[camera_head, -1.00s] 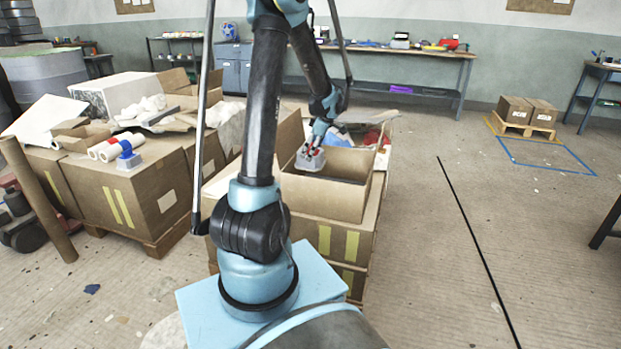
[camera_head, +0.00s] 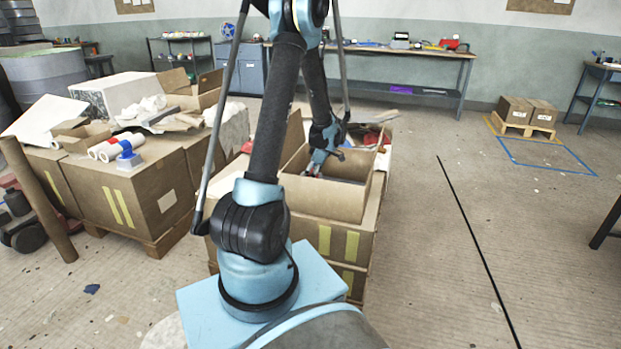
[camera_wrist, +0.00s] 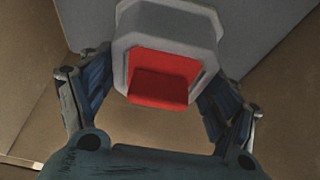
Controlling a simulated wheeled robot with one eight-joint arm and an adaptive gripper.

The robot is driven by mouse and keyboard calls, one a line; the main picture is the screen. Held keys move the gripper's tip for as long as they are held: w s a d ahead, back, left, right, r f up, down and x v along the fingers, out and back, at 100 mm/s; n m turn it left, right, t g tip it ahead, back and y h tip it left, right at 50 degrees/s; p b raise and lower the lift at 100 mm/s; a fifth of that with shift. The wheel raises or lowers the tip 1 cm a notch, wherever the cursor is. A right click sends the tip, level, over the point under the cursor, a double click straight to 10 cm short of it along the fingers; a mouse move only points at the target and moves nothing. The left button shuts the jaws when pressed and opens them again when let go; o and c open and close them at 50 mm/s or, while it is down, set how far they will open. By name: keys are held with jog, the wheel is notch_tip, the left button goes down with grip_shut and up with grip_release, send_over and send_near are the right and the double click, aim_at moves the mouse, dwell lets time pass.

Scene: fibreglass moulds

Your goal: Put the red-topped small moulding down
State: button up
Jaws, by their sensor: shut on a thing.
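The red-topped small moulding (camera_wrist: 165,75) shows in the wrist view as a light grey block with a red top, between my two fingers. My gripper (camera_wrist: 160,95) is shut on it. In the head view my gripper (camera_head: 313,170) reaches down into an open cardboard box (camera_head: 322,198), and the box's front wall hides the moulding. The wrist view shows brown cardboard walls and a grey surface around the moulding. I cannot tell whether the moulding touches the box floor.
The open box stands on larger stacked cartons (camera_head: 345,238). To the left, another carton stack (camera_head: 130,195) carries white rolls, a blue-topped moulding (camera_head: 128,155) and scraps.

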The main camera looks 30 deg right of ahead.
jog(key=shift+f, duration=0.15)
jog(key=o, duration=1.2)
jog(key=v, duration=1.2)
